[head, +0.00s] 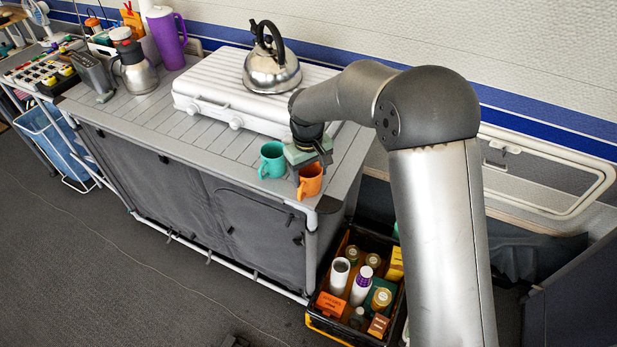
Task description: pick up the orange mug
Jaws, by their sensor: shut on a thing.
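The orange mug (311,182) is upright at the right front corner of the grey slatted counter (150,127). My gripper (308,172) reaches down over it from above and is shut on it at the rim. The wrist hides part of the mug's top. From this view I cannot tell whether the mug's base touches the counter. A teal mug (271,160) stands just left of the orange mug, close to my gripper.
A white stove (205,98) with a steel kettle (272,72) stands behind the mugs. A steel jug (136,72) and purple pitcher (167,38) are at the back left. A black crate (318,322) of bottles and boxes sits on the floor below the counter's right end.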

